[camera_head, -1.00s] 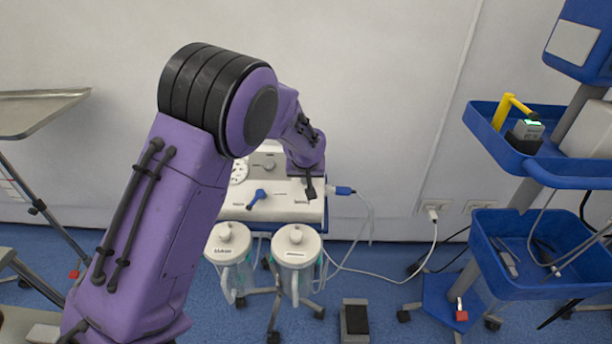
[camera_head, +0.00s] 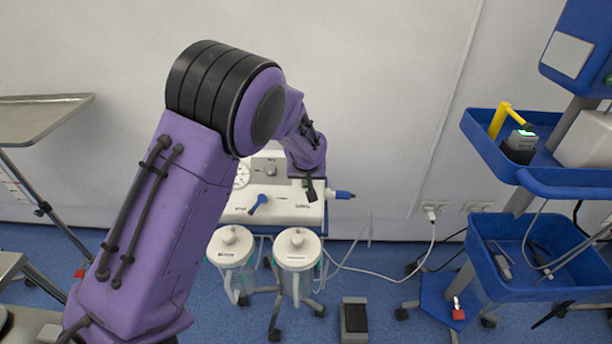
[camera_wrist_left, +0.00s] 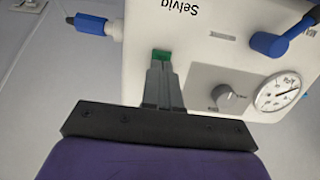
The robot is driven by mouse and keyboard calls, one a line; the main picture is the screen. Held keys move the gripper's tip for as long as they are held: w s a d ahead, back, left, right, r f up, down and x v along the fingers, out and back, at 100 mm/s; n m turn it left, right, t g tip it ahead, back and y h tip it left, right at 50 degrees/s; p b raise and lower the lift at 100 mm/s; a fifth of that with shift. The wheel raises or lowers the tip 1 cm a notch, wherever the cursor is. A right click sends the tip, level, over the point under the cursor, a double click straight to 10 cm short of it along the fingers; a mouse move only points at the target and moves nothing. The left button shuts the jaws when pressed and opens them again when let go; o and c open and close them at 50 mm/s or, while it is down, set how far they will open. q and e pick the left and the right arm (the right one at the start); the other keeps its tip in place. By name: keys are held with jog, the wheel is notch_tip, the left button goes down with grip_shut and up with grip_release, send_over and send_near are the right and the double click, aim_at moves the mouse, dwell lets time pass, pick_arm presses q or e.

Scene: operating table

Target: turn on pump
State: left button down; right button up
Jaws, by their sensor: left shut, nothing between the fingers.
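The pump (camera_head: 290,212) is a white box on a wheeled stand by the wall, with a dial gauge, a grey knob and a blue handle. In the left wrist view its white panel (camera_wrist_left: 215,50) appears upside down. A small green rocker switch (camera_wrist_left: 161,55) sits on that panel, right at my left fingertips. My left gripper (camera_wrist_left: 160,66) is shut and empty, pointing at the switch. I cannot tell whether the tips press it or stop just short. In the head view my left gripper (camera_head: 311,192) is small and dark in front of the pump, and the switch is hidden. My right gripper is not in view.
Two lidded canisters (camera_head: 297,250) hang below the pump's front. A black foot pedal (camera_head: 355,318) is on the floor. A blue trolley (camera_head: 540,262) stands at right and a metal tray (camera_head: 40,118) at left. A white cable (camera_head: 400,277) runs to the wall socket.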

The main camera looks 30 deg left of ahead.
pick_arm(q)
jog(key=s+d+f+p+v, duration=0.1)
jog(key=s+v, duration=0.1)
jog(key=v, duration=1)
jog(key=shift+s+d, duration=0.2)
jog(key=shift+s, duration=0.15)
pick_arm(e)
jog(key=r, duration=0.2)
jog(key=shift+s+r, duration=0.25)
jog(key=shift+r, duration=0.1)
pick_arm(q)
jog(key=shift+w, duration=0.1)
